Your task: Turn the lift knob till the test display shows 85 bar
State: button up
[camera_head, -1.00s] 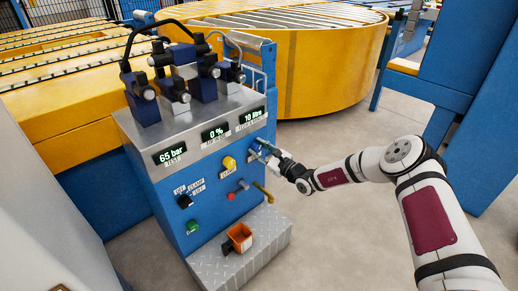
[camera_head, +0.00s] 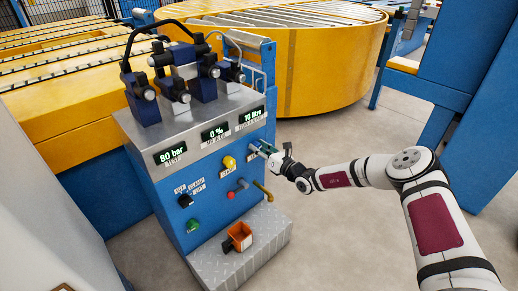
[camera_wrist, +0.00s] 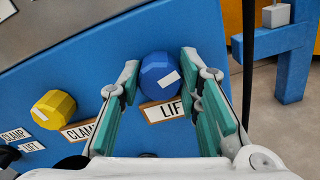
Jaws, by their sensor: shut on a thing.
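The blue lift knob (camera_wrist: 158,72) sits on the blue panel, with a white pointer mark on its face and a label reading "LIF" partly covered below it. My gripper (camera_wrist: 163,90) is shut on the knob, its green-padded fingers on either side. In the head view my gripper (camera_head: 268,151) reaches the panel from the right and mostly hides the knob. The test display (camera_head: 170,155) reads 80 bar in green digits.
The yellow clamp knob (camera_wrist: 54,109) is left of the lift knob, clear of my fingers. Other displays (camera_head: 215,132) read 0 % and 10 litre. Below are a red button (camera_head: 231,195), a yellow lever (camera_head: 263,191) and an orange container (camera_head: 240,237) on the step.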

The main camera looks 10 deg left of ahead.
jog(key=shift+s+f, duration=0.1)
jog(key=shift+f, duration=0.05)
dwell(0.4)
jog(key=o, duration=0.9)
jog(key=shift+c, duration=0.2)
jog(key=shift+d, duration=0.15)
jog(key=v, duration=1.1)
jog(key=shift+s+d, duration=0.25)
jog(key=shift+s, duration=0.05)
